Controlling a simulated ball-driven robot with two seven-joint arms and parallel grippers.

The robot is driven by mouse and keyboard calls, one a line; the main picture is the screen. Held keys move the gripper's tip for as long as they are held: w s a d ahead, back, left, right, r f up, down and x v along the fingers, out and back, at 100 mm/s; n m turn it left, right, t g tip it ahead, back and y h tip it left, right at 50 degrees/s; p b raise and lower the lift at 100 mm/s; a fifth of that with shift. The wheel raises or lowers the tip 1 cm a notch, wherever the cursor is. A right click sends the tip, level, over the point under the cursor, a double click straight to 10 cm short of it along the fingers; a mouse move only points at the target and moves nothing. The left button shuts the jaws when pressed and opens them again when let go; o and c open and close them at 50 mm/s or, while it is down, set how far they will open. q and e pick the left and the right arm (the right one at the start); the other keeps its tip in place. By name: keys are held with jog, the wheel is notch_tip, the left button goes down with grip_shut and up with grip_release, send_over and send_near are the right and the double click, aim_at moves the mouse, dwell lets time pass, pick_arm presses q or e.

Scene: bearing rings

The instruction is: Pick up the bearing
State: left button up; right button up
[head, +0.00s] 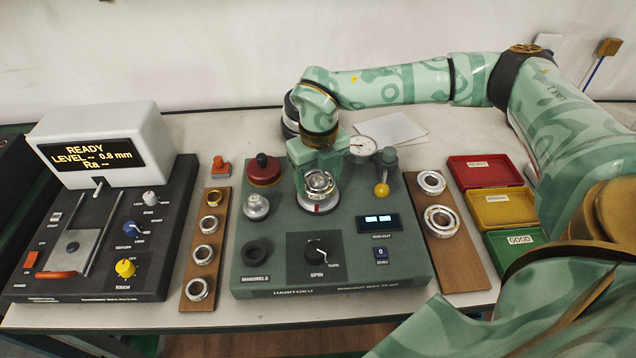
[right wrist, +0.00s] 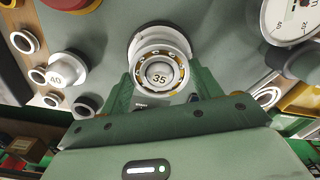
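A steel bearing (head: 320,183) with a brass-coloured cage sits on the mandrel in the middle of the green runout tester (head: 256,272). In the right wrist view the bearing (right wrist: 178,84) surrounds a post marked 35. My right gripper (head: 320,172) points down over it from behind. Its two green fingers (right wrist: 162,84) stand one on each side of the bearing, close to its outer edge. I cannot tell whether they touch it. My left gripper is not in view.
A dial gauge (head: 363,146) and a yellow-knobbed lever (head: 381,189) stand right of the bearing. Wooden boards with rings lie left (head: 186,302) and right (head: 466,268) of the tester. Red, yellow and green trays (head: 517,240) lie far right. A roughness meter (head: 95,285) stands left.

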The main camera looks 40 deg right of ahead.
jog(key=c, duration=0.4)
jog(key=shift+r, duration=0.2)
notch_tip(320, 180, up, 4)
jog(key=shift+s+f+p, duration=0.1)
jog(key=shift+f+p, duration=0.15)
jog(key=shift+p, duration=0.4)
pick_arm(q)
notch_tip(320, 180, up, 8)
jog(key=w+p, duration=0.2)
jog(key=p, duration=0.4)
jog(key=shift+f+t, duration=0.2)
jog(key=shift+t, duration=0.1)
pick_arm(e)
jog(key=s+a+r, duration=0.5)
jog(key=s+r, duration=0.7)
jog(key=r, duration=0.2)
jog(key=shift+s+a, duration=0.15)
jog(key=shift+s, duration=0.2)
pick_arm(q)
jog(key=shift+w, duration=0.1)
